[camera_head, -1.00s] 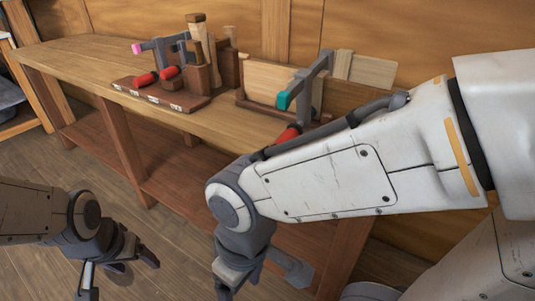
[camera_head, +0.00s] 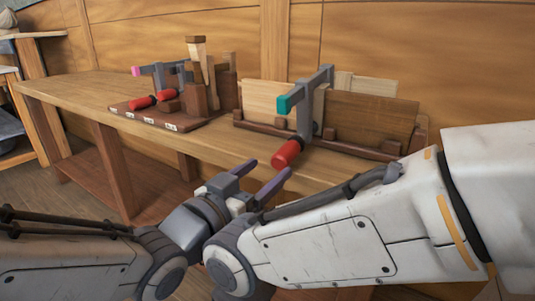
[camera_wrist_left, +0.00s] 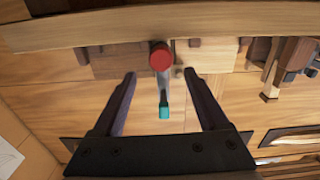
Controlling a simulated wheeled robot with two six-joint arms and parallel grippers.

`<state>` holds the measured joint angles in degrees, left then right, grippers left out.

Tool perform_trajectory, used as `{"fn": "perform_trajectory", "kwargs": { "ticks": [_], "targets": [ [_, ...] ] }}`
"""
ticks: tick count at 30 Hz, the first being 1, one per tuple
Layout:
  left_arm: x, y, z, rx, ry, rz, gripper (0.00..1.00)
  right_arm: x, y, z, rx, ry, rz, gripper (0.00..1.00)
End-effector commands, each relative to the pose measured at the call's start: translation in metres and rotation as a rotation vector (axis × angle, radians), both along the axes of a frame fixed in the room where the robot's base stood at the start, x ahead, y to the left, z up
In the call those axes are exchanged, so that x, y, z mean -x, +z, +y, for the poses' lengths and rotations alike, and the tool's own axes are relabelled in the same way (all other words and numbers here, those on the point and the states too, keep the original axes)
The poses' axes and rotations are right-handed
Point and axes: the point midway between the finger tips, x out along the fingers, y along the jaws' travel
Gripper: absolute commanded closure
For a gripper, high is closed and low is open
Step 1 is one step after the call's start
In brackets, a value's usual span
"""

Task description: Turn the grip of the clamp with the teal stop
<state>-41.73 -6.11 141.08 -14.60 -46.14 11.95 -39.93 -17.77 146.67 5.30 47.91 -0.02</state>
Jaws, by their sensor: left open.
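The clamp (camera_head: 305,120) with the teal stop (camera_head: 291,103) is a grey frame mounted at the rack of boards on the right part of the bench. Its red grip (camera_head: 286,153) hangs at the bench's front edge. My left gripper (camera_head: 270,167) is open and empty just left of and below the grip, pointing towards it. In the left wrist view the red grip (camera_wrist_left: 160,56) shows end-on, centred between the lines of the fingers and just past their tips (camera_wrist_left: 160,75). The teal stop (camera_wrist_left: 164,112) shows there too. My right gripper is out of view.
Another clamp with a pink stop (camera_head: 137,71) and red grips (camera_head: 141,103) stands on a brown board (camera_head: 150,117) with wooden blocks, left on the bench (camera_head: 80,90). Boards (camera_head: 370,117) stand behind the teal clamp. My right arm crosses close below the clamp.

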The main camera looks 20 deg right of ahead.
Motion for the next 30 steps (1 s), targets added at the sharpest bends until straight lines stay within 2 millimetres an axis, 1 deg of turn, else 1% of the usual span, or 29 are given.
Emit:
{"fn": "perform_trajectory", "kwargs": {
  "ticks": [1,6,12,18,26,27,29,30],
  "targets": [
    [-0.005,-0.003,-0.007,-0.002,-0.001,0.002,0.23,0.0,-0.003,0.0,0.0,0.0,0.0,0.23],
    [-0.026,-0.003,-0.033,-0.002,0.001,0.003,0.23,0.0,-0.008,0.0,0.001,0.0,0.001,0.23],
    [-0.047,-0.003,-0.058,-0.003,0.003,0.003,0.23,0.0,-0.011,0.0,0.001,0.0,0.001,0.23],
    [-0.056,-0.002,-0.07,-0.003,0.004,0.003,0.23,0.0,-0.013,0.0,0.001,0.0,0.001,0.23],
    [-0.057,-0.001,-0.071,-0.003,0.004,0.003,0.23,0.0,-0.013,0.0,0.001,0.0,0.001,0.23],
    [-0.057,-0.001,-0.071,-0.003,0.004,0.003,0.27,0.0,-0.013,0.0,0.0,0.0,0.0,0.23],
    [-0.057,-0.001,-0.071,-0.003,0.004,0.003,0.5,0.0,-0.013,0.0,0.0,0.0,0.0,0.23],
    [-0.057,-0.001,-0.071,-0.003,0.004,0.003,0.66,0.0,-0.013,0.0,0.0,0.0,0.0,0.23]
  ]
}}
